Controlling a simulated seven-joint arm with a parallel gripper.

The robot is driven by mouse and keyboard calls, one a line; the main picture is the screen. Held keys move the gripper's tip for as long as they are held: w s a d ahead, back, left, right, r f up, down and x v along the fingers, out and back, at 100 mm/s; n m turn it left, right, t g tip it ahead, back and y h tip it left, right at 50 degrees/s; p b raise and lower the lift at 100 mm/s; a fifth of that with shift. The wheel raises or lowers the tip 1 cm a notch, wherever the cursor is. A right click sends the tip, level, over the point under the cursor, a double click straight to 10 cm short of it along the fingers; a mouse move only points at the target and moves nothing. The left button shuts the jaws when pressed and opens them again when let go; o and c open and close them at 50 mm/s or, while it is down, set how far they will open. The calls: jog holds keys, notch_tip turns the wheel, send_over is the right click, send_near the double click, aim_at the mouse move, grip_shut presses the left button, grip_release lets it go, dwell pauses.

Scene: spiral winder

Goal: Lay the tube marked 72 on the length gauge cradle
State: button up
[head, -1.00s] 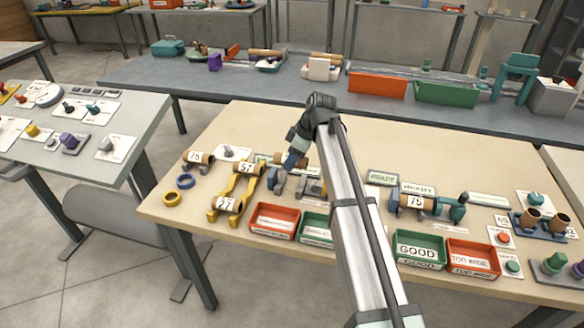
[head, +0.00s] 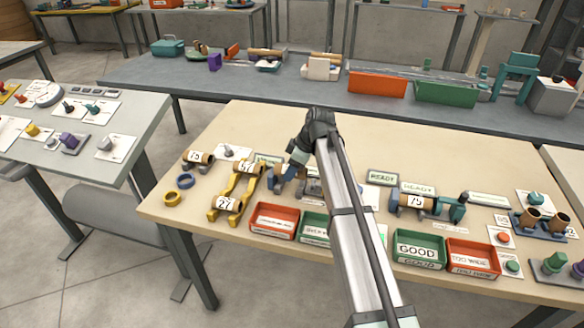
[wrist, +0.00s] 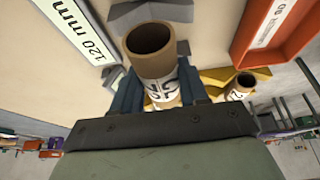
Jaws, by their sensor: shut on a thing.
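My gripper (head: 290,172) is shut on a brown cardboard tube (wrist: 152,66), which stands out between the blue fingers in the wrist view. Its white label is partly covered and turned, so I cannot read the number surely. Grey V-shaped supports, seemingly the length gauge cradle (wrist: 150,14), lie just beyond the tube's open end in the wrist view. In the head view my gripper hides most of the cradle and the held tube. I cannot tell whether the tube touches the cradle.
A yellow stand (head: 238,188) left of my gripper carries labelled tubes, one marked 27 (head: 229,204). A tube marked 75 (head: 200,158) lies farther left. A red bin (head: 274,221) and green bin (head: 315,229) stand in front. A 120 mm sign (wrist: 80,30) is beside the cradle.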

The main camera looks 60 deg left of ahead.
jog(key=shift+f, duration=0.1)
jog(key=o, duration=1)
jog(key=shift+o, duration=0.2)
jog(key=shift+r, duration=0.35)
jog(key=v, duration=1.1)
jog(key=shift+a, duration=0.1)
jog(key=shift+v, duration=0.75)
